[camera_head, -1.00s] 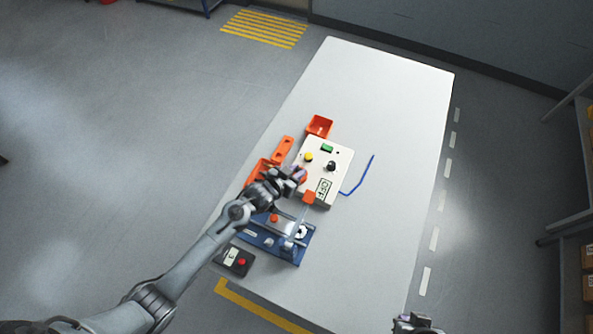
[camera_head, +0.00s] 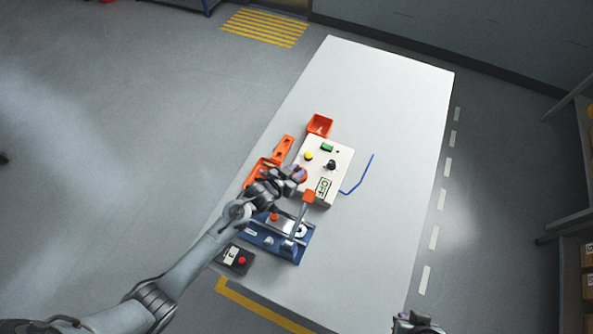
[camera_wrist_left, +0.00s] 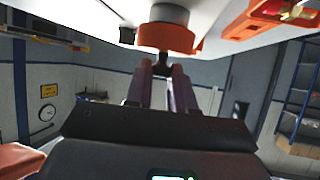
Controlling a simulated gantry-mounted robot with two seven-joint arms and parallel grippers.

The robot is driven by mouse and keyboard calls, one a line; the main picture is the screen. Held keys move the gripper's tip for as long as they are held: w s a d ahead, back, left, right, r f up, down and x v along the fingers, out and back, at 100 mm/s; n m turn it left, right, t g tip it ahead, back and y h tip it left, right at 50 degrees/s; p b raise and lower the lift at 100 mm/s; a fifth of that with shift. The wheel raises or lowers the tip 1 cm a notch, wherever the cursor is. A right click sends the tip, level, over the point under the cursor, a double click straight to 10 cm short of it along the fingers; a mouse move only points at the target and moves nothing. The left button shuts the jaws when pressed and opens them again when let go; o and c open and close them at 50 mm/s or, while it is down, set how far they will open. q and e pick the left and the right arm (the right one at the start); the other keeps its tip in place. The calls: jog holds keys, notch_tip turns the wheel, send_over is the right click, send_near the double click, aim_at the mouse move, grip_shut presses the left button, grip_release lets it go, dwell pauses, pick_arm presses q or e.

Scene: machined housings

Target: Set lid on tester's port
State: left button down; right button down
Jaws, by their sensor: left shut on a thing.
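The tester (camera_head: 337,165) is a white box with a green part, a yellow button, a black knob and an OFF label, on the white table. My left gripper (camera_head: 299,174) is at the tester's left side. In the left wrist view its fingers (camera_wrist_left: 161,80) are shut on a small dark stem of the orange lid (camera_wrist_left: 166,39). The lid also shows beside the fingertips in the head view (camera_head: 302,176). A grey cylinder, seemingly the port (camera_wrist_left: 169,13), lines up with the lid; I cannot tell whether it is fully seated. My right gripper (camera_head: 416,324) is at the bottom edge, its jaws unclear.
A blue fixture (camera_head: 262,239) with an orange-tipped lever (camera_head: 309,197) stands close below the tester. A black box with a red button (camera_head: 234,260), an orange bin (camera_head: 319,125) and orange trays (camera_head: 283,149) are nearby. The table's right side is clear.

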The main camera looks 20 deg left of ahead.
pick_arm(q)
jog(key=shift+f, duration=0.3)
dwell(0.5)
jog(key=shift+f, duration=0.6)
dwell(1.7)
jog(key=shift+c, duration=2.1)
grip_release()
jog(key=shift+r, duration=0.2)
jog(key=shift+r+p, duration=0.45)
jog(key=shift+p, duration=0.3)
notch_tip(320, 180, up, 7)
jog(key=p, duration=0.6)
jog(key=shift+f+p, duration=0.1)
jog(key=shift+p, duration=0.2)
